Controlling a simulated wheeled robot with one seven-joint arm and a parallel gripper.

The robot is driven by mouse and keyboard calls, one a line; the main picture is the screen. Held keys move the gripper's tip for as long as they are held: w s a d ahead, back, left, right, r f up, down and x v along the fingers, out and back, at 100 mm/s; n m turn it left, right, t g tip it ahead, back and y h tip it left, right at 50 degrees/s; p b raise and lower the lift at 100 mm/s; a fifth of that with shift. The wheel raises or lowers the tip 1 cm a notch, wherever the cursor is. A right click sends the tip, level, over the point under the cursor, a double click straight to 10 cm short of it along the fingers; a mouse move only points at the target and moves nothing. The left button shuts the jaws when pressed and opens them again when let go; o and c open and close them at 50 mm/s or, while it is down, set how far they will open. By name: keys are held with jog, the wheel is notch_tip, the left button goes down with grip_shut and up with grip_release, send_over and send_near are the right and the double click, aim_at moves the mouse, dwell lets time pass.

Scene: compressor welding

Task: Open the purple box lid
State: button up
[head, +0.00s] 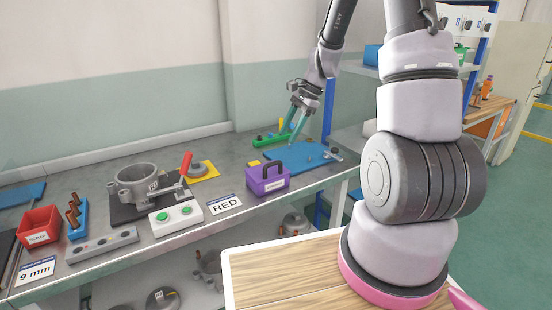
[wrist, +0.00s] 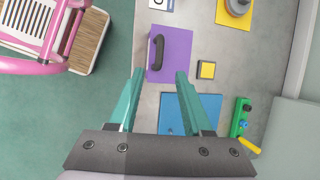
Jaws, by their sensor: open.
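The purple box (head: 266,181) stands on the grey workbench in the head view, with a black handle (head: 273,168) on its lid. The lid looks closed. In the wrist view the purple box (wrist: 176,66) is seen from above, with the handle (wrist: 156,52) along its left side. My gripper (head: 293,134) is open and empty in the head view, above the bench behind and right of the box. In the wrist view the teal fingers of my gripper (wrist: 160,74) are spread apart near the box's lower part, and the box extends beyond the fingertips.
A blue plate (head: 305,158) lies right of the box, with a green holder (head: 268,140) behind it. A small yellow block (wrist: 206,70) is beside the box.

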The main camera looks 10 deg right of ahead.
aim_at(276, 162)
jog(key=x, duration=1)
jog(key=shift+f, duration=0.1)
grip_shut()
dwell(1.1)
